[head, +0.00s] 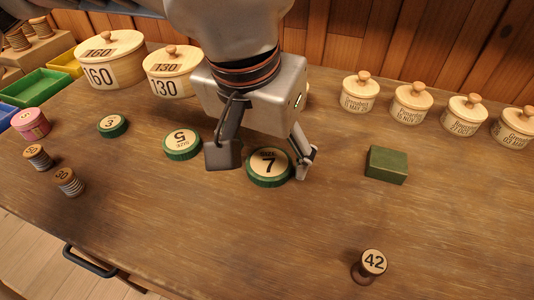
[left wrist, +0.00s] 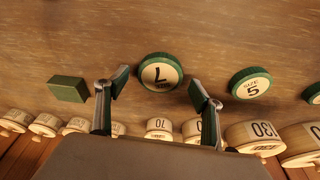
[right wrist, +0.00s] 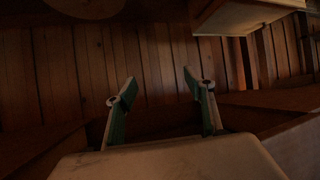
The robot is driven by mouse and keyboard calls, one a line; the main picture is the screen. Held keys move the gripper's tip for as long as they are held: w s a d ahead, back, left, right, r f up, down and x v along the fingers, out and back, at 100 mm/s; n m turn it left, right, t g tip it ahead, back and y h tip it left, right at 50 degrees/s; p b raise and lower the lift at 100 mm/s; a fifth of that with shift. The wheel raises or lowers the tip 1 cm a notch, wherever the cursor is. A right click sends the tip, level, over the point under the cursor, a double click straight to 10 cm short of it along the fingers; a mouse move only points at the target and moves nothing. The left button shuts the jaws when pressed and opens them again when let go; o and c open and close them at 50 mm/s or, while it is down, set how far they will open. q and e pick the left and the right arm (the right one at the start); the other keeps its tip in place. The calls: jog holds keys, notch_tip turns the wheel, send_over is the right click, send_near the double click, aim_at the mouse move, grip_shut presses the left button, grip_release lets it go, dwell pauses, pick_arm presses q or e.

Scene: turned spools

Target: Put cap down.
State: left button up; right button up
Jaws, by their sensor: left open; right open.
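A green-rimmed cap marked 7 (head: 269,167) lies flat on the wooden table, face up. My left gripper (head: 263,160) is over it from behind, fingers open, one on each side of the cap. In the left wrist view the cap (left wrist: 161,72) shows between and just beyond the two spread fingertips (left wrist: 159,88), with gaps on both sides. Green caps marked 5 (head: 182,144) and 3 (head: 112,126) lie to its left. My right gripper (right wrist: 157,88) is open and empty in the right wrist view, and hidden in the head view.
A green block (head: 386,165) lies right of the cap. A spool marked 42 (head: 373,263) stands at the front right. Lidded pots (head: 113,62) line the back. Small spools (head: 69,182) and a pink tin (head: 31,123) stand left. The front middle is clear.

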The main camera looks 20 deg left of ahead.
aim_at(264, 171)
pick_arm(q)
jog(key=p+v, duration=0.1)
jog(key=v, duration=0.4)
jog(key=shift+w+d, duration=0.1)
jog(key=p+v, duration=0.2)
jog(key=v, duration=0.4)
pick_arm(e)
jog(key=shift+n+g+h, duration=0.3)
jog(key=shift+g+h, duration=0.2)
jog(key=shift+h, duration=0.1)
jog(key=d+f, duration=0.1)
jog(key=s+d, duration=0.1)
jog(key=s+d+f, duration=0.1)
jog(key=shift+d+f, duration=0.3)
jog(key=shift+d, duration=0.05)
jog(key=shift+w+r, duration=0.15)
